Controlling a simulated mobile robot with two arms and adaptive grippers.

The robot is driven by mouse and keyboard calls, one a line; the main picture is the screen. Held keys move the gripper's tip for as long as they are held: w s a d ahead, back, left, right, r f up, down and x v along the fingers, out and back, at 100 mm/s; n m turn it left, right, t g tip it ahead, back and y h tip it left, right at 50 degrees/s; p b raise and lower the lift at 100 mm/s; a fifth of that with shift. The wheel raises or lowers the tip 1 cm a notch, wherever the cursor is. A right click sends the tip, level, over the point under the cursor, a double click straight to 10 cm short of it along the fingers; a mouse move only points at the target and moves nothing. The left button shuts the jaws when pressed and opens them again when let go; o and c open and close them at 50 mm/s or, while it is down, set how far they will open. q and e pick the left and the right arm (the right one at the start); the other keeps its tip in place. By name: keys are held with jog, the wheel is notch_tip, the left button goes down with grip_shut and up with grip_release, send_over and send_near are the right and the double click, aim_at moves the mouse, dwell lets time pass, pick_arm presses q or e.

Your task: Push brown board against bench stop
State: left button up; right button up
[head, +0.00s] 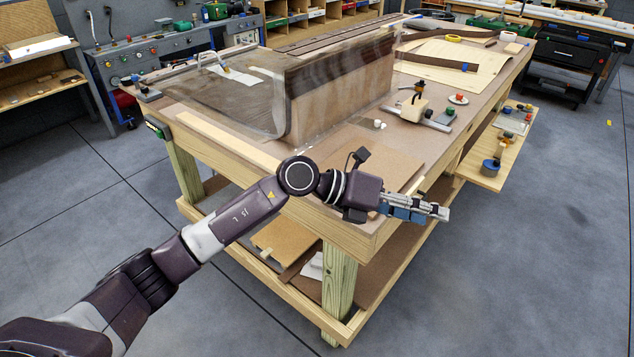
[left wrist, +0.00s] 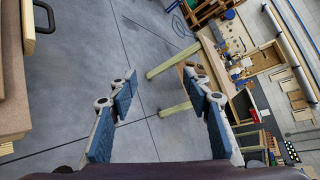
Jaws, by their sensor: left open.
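A flat brown board (head: 378,152) lies on the near right part of the workbench top (head: 338,222), close in colour to the top. My left forearm and wrist cross in front of its near side and hide part of it. A short pale wood piece (head: 416,186) sits by the near right edge; I cannot tell whether it is the bench stop. My left gripper (head: 442,212) is open and empty, beyond the bench's near right edge, apart from the board. In the left wrist view its blue-padded fingers (left wrist: 160,80) are spread over bare floor. My right gripper is not in view.
A clear vacuum bag (head: 270,110) with a tall veneered form (head: 345,95) fills the bench's left and middle. A clamp-like tool (head: 412,108) stands behind the board. A side shelf (head: 492,160) juts out right. Open floor lies right of the bench.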

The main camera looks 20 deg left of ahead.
pick_arm(q)
jog(key=w+a+f+m+y, duration=0.1)
jog(key=w+a+f+y, duration=0.25)
jog(key=a+y, duration=0.4)
jog(key=y, duration=0.4)
send_near(325, 208)
jog(key=shift+w+r+p+x, duration=0.1)
jog(key=shift+w+p+x, duration=0.15)
jog(key=shift+x, duration=0.9)
jog(key=shift+w+r+p+x, duration=0.15)
jog(key=shift+p+x, duration=0.1)
jog(key=shift+x, duration=0.95)
jog(key=shift+w+p+x, duration=0.2)
jog(key=shift+p+x, duration=0.05)
jog(key=shift+x, duration=0.9)
jog(key=shift+d, duration=0.15)
jog(key=shift+r, duration=0.1)
grip_shut()
